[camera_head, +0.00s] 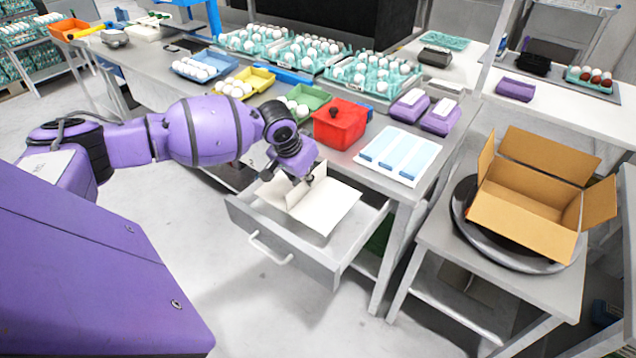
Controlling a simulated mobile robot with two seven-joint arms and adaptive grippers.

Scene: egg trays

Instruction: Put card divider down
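My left gripper (292,180) points down into an open grey drawer (287,247) under the workbench. White card sheets lie in the drawer. One sheet (328,208) lies nearly flat, and a smaller white piece (293,193) stands tilted up right beneath the gripper. The gripper's fingers are at the top of this white card, small and partly hidden, so I cannot tell whether they grip it or are apart from it. My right gripper is not in view.
An open cardboard box (525,213) stands on a dark turntable (462,195) at the right. On the workbench are a red container (340,128), a white-and-blue sheet (377,160), purple trays (440,122) and turquoise egg trays (372,87). The floor before the drawer is clear.

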